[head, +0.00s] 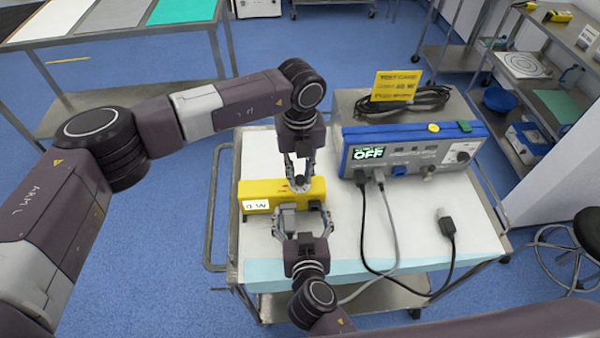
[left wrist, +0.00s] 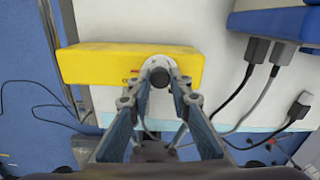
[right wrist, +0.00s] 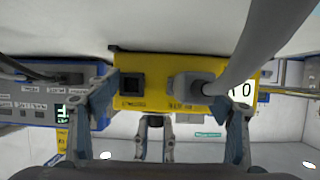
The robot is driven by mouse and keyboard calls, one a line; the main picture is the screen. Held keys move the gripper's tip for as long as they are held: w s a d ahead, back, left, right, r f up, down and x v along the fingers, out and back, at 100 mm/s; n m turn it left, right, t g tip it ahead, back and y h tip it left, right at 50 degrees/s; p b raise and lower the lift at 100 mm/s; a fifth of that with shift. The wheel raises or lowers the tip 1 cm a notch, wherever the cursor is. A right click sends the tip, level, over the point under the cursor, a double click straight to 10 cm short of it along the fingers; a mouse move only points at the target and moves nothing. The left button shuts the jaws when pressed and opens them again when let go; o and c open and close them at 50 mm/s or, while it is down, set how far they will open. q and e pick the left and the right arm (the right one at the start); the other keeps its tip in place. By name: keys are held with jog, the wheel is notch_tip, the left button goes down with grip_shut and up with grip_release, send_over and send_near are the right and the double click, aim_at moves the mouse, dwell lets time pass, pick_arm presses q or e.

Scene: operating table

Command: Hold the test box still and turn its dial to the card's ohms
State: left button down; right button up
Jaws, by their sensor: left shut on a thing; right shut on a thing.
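The yellow test box (head: 262,188) lies on the white table top, left of the analyser; it also fills the middle of the left wrist view (left wrist: 100,66). Its round dark dial (left wrist: 160,76) is on top, and my left gripper (head: 300,178) is closed around it from above. My right gripper (head: 303,222) is at the box's near side, shut on the box. In the right wrist view a grey plug (right wrist: 190,88) with a thick cable sits in the box's face beside a dark socket. The box's small display (head: 257,205) is too small to read surely. The yellow test card (head: 396,86) stands on the analyser; its figures are blurred.
The blue-and-grey analyser (head: 415,150) stands right of the box and its screen reads OFF. Coiled black cable lies on top. Leads and a loose plug (head: 447,226) lie on the table's right part. A shelf cart (head: 530,95) and a stool (head: 575,250) stand at right.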

aim_at(300, 178)
pick_arm(q)
jog(key=shift+w, duration=0.1)
dwell(0.4)
jog(key=c, duration=1.7)
grip_release()
jog(key=shift+c, duration=0.2)
jog(key=shift+r, duration=0.1)
notch_tip(300, 178, up, 12)
pick_arm(e)
jog(key=o, duration=1.5)
